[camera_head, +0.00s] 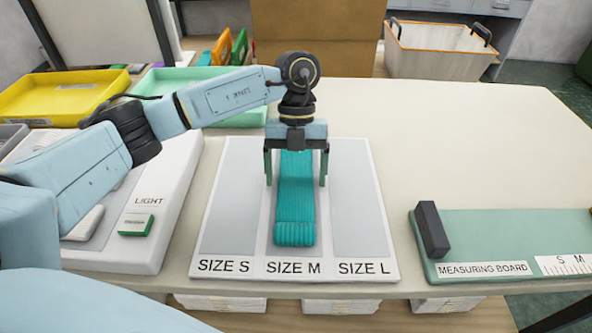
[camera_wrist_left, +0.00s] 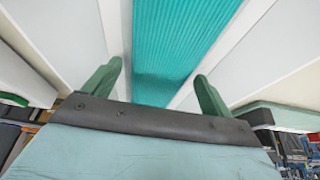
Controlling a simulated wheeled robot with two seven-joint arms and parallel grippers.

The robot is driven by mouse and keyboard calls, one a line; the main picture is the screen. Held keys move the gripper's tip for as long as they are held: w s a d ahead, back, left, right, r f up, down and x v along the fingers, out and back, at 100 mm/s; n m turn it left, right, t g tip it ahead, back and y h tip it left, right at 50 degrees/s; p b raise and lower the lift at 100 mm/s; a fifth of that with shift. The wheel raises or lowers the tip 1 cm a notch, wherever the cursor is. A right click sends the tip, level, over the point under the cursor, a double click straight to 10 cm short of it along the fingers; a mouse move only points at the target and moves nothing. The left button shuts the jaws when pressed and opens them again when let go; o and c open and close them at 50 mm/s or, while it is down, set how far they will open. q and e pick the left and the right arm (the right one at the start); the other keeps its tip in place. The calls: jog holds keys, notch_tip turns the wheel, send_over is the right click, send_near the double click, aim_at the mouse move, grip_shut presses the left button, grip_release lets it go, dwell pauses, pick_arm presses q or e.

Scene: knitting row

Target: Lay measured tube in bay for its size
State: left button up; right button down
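A teal ribbed knitted tube (camera_head: 295,215) lies lengthwise in the middle bay, marked SIZE M, of the white sorting tray (camera_head: 211,250). The SIZE S bay (camera_head: 236,195) and SIZE L bay (camera_head: 352,195) are empty. My left gripper (camera_head: 296,180) is over the middle bay, its green fingers spread wide on either side of the tube. In the left wrist view the tube (camera_wrist_left: 180,50) runs between the open fingers, with a visible gap to each. My right gripper is not in view. The tube's far end is hidden behind the left gripper.
A green measuring board (camera_head: 500,235) with a dark stop block (camera_head: 431,229) lies at the right. A white LIGHT panel (camera_head: 140,250) stands at the left. Yellow (camera_head: 60,95) and mint (camera_head: 235,116) trays are behind. The table's back right is clear.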

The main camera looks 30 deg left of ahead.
pick_arm(q)
jog(key=shift+r, duration=0.1)
jog(key=shift+w+r, duration=0.2)
jog(key=shift+r, duration=0.15)
jog(key=p+v, duration=0.2)
jog(key=v, duration=0.9)
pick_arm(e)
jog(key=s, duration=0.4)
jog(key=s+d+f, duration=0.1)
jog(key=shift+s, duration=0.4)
pick_arm(q)
jog(key=shift+r, duration=0.15)
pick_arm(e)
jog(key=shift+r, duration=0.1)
